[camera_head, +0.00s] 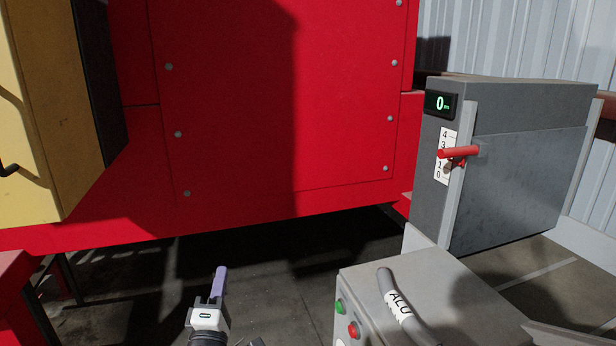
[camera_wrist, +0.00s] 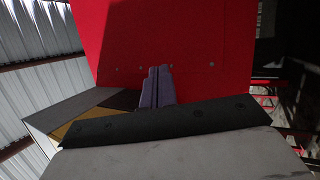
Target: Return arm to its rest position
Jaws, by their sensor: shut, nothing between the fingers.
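My gripper (camera_head: 219,272) shows at the bottom of the head view, left of centre. Its purple fingers point up in the picture, in front of the dark floor under the red machine. In the wrist view the gripper (camera_wrist: 157,72) has its two purple fingers close together, shut, with nothing between them. The lower part of my arm is cut off by the bottom edge of the head view.
A large red machine (camera_head: 230,110) fills the back. A yellow cabinet (camera_head: 35,110) stands at left.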

